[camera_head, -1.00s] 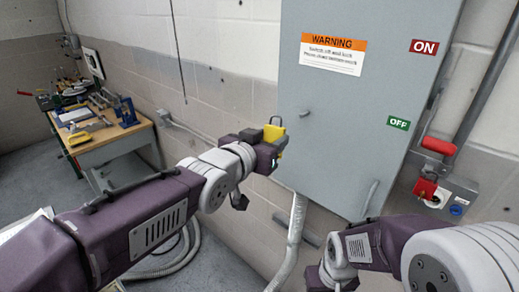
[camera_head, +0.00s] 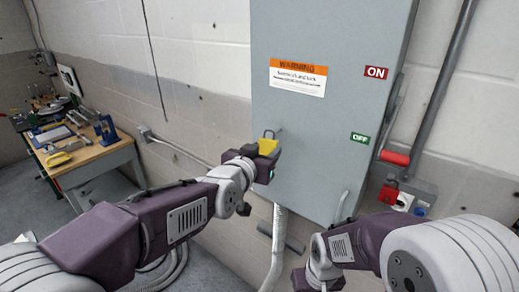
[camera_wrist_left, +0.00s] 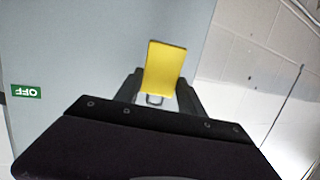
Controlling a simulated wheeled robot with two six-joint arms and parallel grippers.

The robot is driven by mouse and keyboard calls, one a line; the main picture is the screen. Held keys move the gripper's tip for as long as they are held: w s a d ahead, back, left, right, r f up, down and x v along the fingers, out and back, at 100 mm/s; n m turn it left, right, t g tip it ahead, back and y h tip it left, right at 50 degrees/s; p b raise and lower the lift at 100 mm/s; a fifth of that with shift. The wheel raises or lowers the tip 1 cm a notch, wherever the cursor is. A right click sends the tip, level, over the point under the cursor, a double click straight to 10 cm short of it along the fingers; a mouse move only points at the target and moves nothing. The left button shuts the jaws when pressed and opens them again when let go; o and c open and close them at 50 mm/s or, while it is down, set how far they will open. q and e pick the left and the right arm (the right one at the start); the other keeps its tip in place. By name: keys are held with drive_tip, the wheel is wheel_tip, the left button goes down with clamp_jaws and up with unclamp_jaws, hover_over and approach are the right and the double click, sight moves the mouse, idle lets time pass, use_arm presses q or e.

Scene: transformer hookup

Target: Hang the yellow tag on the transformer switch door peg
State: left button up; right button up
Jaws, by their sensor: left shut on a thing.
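The yellow tag (camera_head: 267,147) is in my left gripper (camera_head: 262,158), which is shut on it. Its grey loop stands above it in the head view. In the left wrist view the tag (camera_wrist_left: 165,68) lies between the two fingers, and the loop shows at its near end. The grey switch door (camera_head: 325,135) is just behind the tag. A small peg (camera_head: 279,131) on the door shows just right of the loop; I cannot tell whether they touch. My right gripper (camera_head: 306,281) is low at the bottom, partly hidden, its jaws unclear.
The door bears a warning label (camera_head: 298,77), a red ON sign (camera_head: 376,72) and a green OFF sign (camera_head: 360,138). A red-handled lever (camera_head: 395,158) is on its right side. A workbench (camera_head: 95,165) with tools stands far left.

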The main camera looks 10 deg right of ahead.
sight(270, 149)
use_arm(q)
drive_tip(key=shift+w+d+p, duration=0.4)
drive_tip(key=shift+w, duration=0.2)
drive_tip(key=shift+w+d+p, duration=0.35)
drive_tip(key=shift+d+p, duration=0.05)
drive_tip(key=shift+d, duration=0.1)
drive_tip(key=shift+w+d+f, duration=0.15)
drive_tip(key=shift+d+f, duration=0.05)
drive_tip(key=shift+w+d+f, duration=0.35)
drive_tip(key=shift+w+f, duration=0.1)
drive_tip(key=o, duration=1.4)
drive_tip(key=shift+s, duration=0.1)
